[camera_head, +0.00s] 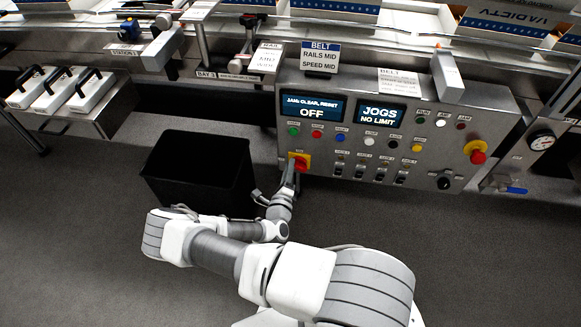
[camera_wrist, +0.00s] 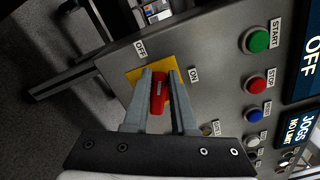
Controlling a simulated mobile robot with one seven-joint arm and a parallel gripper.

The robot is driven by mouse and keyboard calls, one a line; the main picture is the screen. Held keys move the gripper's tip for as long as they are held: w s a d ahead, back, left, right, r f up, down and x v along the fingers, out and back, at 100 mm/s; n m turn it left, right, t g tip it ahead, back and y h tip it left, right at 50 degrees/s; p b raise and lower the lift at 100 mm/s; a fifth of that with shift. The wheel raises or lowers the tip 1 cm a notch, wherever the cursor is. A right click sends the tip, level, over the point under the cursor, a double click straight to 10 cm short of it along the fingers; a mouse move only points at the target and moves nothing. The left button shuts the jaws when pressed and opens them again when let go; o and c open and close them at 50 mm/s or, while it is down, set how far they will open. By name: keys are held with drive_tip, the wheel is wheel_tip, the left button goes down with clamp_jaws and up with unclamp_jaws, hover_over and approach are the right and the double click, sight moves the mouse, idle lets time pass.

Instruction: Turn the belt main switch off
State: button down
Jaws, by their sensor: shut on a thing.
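The belt main switch is a red rotary handle (camera_head: 301,163) on a yellow plate at the lower left of the control panel. In the wrist view the red handle (camera_wrist: 158,92) lies between the two fingers, with part of the yellow plate (camera_wrist: 141,75) showing behind. My gripper (camera_wrist: 160,76) is shut on the handle. An OFF label (camera_wrist: 141,47) and an ON label (camera_wrist: 193,74) flank the plate. The handle seems to point between them; its exact setting is hard to tell. The left display (camera_head: 312,108) reads "JAM: CLEAR, RESET" and "OFF".
The steel panel (camera_head: 440,150) carries coloured buttons, small switches and a red emergency knob (camera_head: 477,156) at right. The right display (camera_head: 381,115) reads "JOGS NO LIMIT". A black bin (camera_head: 200,170) stands on the floor left of my gripper. The belt runs above.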

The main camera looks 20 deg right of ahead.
drive_tip(key=n, duration=0.2)
drive_tip(key=f+n+b, duration=0.1)
drive_tip(key=n, duration=0.2)
drive_tip(key=shift+w+a+f, duration=0.1)
drive_tip(key=shift+f, duration=0.05)
idle(0.3)
drive_tip(key=c, duration=0.7)
unclamp_jaws()
